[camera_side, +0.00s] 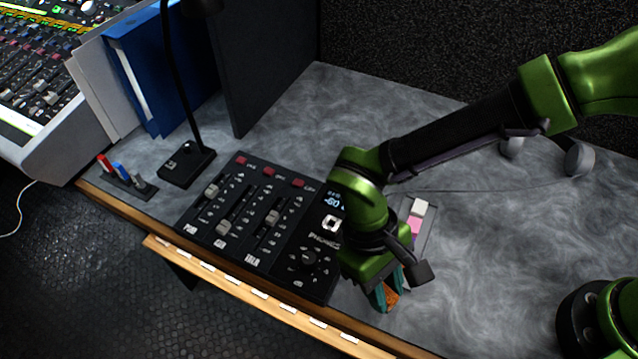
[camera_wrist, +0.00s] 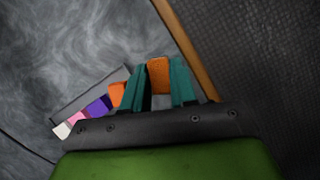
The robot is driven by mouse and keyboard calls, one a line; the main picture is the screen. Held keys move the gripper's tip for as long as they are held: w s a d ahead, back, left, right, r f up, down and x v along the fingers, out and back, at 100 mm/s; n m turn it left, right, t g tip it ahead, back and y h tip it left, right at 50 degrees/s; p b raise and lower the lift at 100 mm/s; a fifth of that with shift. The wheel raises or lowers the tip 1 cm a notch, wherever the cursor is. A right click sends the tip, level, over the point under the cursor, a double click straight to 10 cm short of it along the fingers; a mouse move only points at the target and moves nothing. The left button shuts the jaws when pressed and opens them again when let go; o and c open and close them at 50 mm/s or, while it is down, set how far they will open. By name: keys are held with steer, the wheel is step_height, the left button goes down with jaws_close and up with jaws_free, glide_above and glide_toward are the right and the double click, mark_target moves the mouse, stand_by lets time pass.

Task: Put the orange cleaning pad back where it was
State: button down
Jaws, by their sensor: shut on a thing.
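My gripper (camera_wrist: 160,82) is shut on an orange cleaning pad (camera_wrist: 159,73), with a teal finger on each side of it. In the side view my gripper (camera_side: 381,297) points down near the table's front edge, and part of the orange pad (camera_side: 391,297) shows at the fingers. I cannot tell whether the pad touches the table. A grey tray (camera_wrist: 93,91) lies to the left in the wrist view. In it are a white block (camera_wrist: 63,129), a pink block (camera_wrist: 78,119), a purple block (camera_wrist: 99,106) and an orange piece (camera_wrist: 116,94) close beside the left finger.
A black control panel (camera_side: 262,225) with sliders lies left of my gripper. A black lamp base (camera_side: 187,164), a marker holder (camera_side: 130,185) and a blue binder (camera_side: 160,75) stand further left. Headphones (camera_side: 575,158) lie at the back right. The grey tabletop (camera_side: 490,260) is clear on the right.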

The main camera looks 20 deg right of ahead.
steer(key=shift+f, duration=1.2)
steer(key=shift+f, duration=0.2)
steer(key=c, duration=0.9)
jaws_free()
steer(key=shift+r, duration=0.15)
